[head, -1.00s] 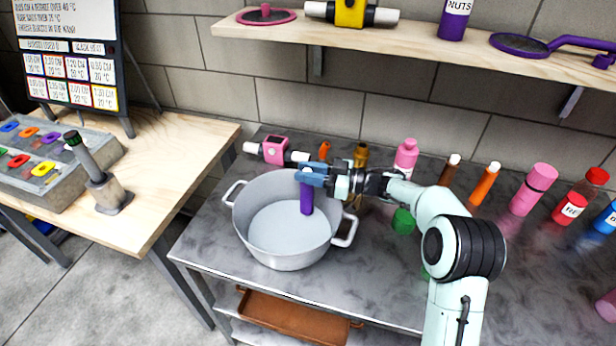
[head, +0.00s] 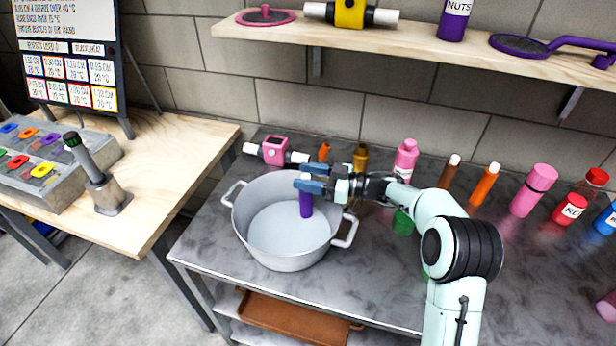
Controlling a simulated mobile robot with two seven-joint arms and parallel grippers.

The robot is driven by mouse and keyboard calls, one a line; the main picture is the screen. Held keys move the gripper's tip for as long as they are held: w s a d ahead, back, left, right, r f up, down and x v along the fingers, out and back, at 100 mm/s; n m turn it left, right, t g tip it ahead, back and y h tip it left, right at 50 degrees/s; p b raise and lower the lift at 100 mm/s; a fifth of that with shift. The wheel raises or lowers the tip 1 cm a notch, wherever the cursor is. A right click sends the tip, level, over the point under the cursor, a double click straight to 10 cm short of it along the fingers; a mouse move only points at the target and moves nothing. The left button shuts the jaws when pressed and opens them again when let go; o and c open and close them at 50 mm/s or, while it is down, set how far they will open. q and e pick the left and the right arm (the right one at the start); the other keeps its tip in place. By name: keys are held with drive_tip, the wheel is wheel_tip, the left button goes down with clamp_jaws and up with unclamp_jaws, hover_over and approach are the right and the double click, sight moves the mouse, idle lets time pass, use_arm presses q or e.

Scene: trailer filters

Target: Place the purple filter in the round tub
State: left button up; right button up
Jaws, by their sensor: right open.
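The purple filter (head: 306,206) is a slim upright cylinder with a pale top, seen inside the round tub's outline towards its right side. The round tub (head: 290,258) is a large grey pot with two side handles, standing on the dark metal table. My right gripper (head: 308,178) is over the tub's right part, with its blue fingers apart on either side of the filter's upper end. The near finger hides part of the filter. Whether the filter's base rests on the tub floor is hard to tell. My left gripper is not in view.
A pink and white valve-like part (head: 276,150) lies behind the tub. Bottles, including a pink one (head: 405,160), and several cylinders stand along the wall to the right. A wooden table with a control box (head: 50,170) is at left. A shelf (head: 400,42) runs above.

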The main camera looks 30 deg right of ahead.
drive_tip(key=v, duration=1.2)
drive_tip(key=shift+r, duration=0.1)
